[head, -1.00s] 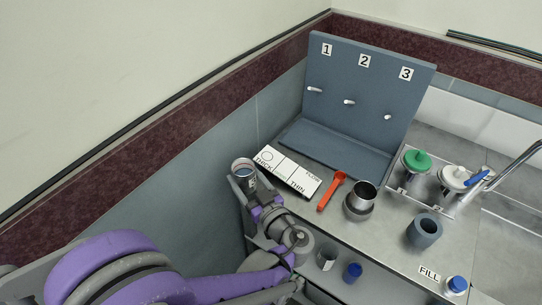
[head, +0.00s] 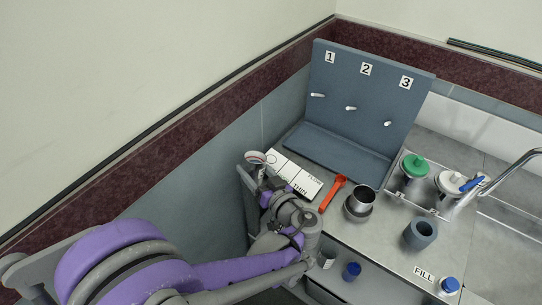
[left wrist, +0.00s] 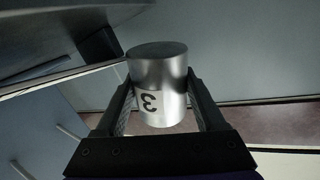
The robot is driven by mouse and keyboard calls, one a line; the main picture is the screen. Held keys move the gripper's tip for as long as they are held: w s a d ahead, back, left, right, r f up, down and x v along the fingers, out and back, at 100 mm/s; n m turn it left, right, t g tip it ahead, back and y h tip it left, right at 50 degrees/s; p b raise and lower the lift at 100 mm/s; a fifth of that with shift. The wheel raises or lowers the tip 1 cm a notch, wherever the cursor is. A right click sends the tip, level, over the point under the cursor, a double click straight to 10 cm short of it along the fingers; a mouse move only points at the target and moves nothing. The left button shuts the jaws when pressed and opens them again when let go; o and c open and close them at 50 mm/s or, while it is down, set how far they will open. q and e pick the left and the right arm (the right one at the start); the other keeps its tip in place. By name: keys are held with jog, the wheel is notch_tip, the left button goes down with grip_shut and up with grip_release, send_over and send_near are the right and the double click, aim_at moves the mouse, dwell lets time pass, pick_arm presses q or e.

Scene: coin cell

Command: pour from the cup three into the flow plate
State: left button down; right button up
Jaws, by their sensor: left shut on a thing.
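Cup three (left wrist: 158,88) is a small metal cup with a white label marked 3, seen upside down in the left wrist view. My left gripper (left wrist: 160,78) is shut on its sides. In the head view cup three (head: 256,158) is in the left gripper (head: 252,170), at the left end of the white flow plate (head: 306,183). Its rim faces up toward the head camera; I cannot tell how far it is tilted. The gripper and cup hide part of the plate's left end, where the circle and THICK mark were. I see no stream. My right gripper is not in view.
A blue-grey board (head: 350,100) numbered 1 to 3 with pegs stands behind. A red spoon (head: 333,192), a metal cup (head: 362,198) and a grey cylinder (head: 420,233) are right of the plate. A green-lidded pot (head: 414,166) stands farther right. The wall is close on the left.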

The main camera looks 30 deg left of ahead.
aim_at(260, 159)
pick_arm(q)
jog(key=shift+w+d+r+m+g+h+p, duration=0.1)
jog(key=shift+w+r+m+g+h+p, duration=0.2)
jog(key=shift+w+m+p, duration=0.35)
jog(key=shift+w+r+m+g+h+p, duration=0.1)
jog(key=shift+w+r+m+g+p, duration=0.25)
jog(key=shift+w+m, duration=0.3)
jog(key=shift+w+r+m, duration=0.1)
jog(key=shift+r+m, duration=0.1)
jog(key=shift+m, duration=0.1)
jog(key=shift+w+r+m+g+h+p, duration=0.15)
jog(key=shift+r+m+g+p, duration=0.25)
jog(key=shift+m+p, duration=0.2)
jog(key=shift+r+m+g+h+p, duration=0.15)
jog(key=shift+r+m+g+p, duration=0.2)
jog(key=shift+m+p, duration=0.2)
dwell(3.6)
